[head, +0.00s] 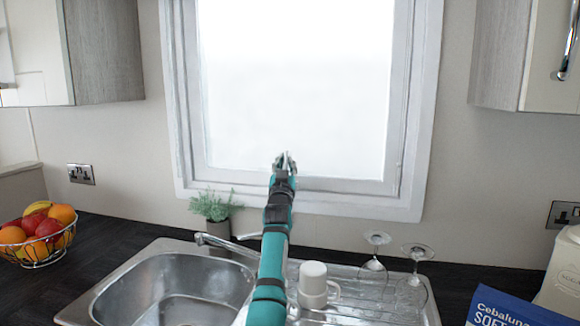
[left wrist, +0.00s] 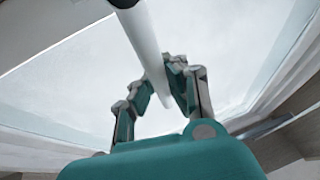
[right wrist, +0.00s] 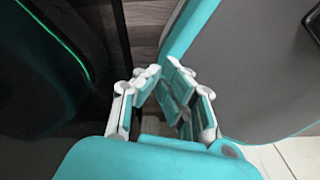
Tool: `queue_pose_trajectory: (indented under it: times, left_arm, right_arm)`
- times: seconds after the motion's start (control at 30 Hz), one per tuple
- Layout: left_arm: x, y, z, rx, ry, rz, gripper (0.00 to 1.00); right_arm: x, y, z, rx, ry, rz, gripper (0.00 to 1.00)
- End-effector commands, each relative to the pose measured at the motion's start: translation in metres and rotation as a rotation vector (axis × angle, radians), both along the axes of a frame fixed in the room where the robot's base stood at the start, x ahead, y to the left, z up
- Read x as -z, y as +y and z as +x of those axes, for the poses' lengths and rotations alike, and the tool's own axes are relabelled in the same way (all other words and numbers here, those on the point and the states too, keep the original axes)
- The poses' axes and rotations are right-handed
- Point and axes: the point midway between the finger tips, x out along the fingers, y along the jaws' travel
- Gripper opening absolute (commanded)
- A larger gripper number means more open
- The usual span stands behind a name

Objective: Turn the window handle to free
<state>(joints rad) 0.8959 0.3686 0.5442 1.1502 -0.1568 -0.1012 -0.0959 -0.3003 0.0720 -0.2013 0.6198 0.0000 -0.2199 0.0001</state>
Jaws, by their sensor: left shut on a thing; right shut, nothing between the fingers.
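The window (head: 297,85) is in the middle of the head view, with a white frame. Its handle (left wrist: 145,42) shows in the left wrist view as a pale, slim bar with a dark end, running down between the fingers. My left gripper (head: 285,161) is at the lower edge of the window and hides most of the handle in the head view. In the left wrist view the gripper (left wrist: 164,75) has its fingers closed around the bar. My right gripper (right wrist: 160,77) is shut and empty, seen only in the right wrist view.
Below the window are a steel sink (head: 180,285), a tap (head: 222,245), a potted plant (head: 213,207), a white mug (head: 313,285) and wine glasses (head: 373,265). A fruit basket (head: 38,237) stands at left. Wall cupboards flank the window.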

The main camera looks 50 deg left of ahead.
Motion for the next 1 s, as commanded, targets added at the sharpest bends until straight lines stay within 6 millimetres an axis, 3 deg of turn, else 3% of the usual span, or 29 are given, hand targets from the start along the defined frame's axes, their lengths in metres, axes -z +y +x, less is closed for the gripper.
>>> queue_pose_trajectory:
  times: [0.47,0.5,0.7,1.0]
  left_arm:
    - [0.0053,0.0038,-0.0018,-0.006,0.004,-0.012,0.0]
    - [0.0054,0.0038,-0.0018,-0.006,0.004,-0.012,0.12]
    - [0.0034,0.0027,-0.0013,-0.003,0.0,-0.01,0.38]
    - [-0.0004,0.0015,-0.0008,-0.002,-0.003,-0.009,0.38]
  right_arm:
    - [0.0006,-0.0085,0.0001,-0.003,0.0,-0.011,0.0]
    - [0.0006,-0.0086,0.0002,-0.003,0.0,-0.011,0.0]
    - [0.0004,-0.009,0.0002,-0.002,0.0,-0.01,0.0]
    - [0.0003,-0.0071,0.0008,0.0,-0.001,-0.008,0.0]
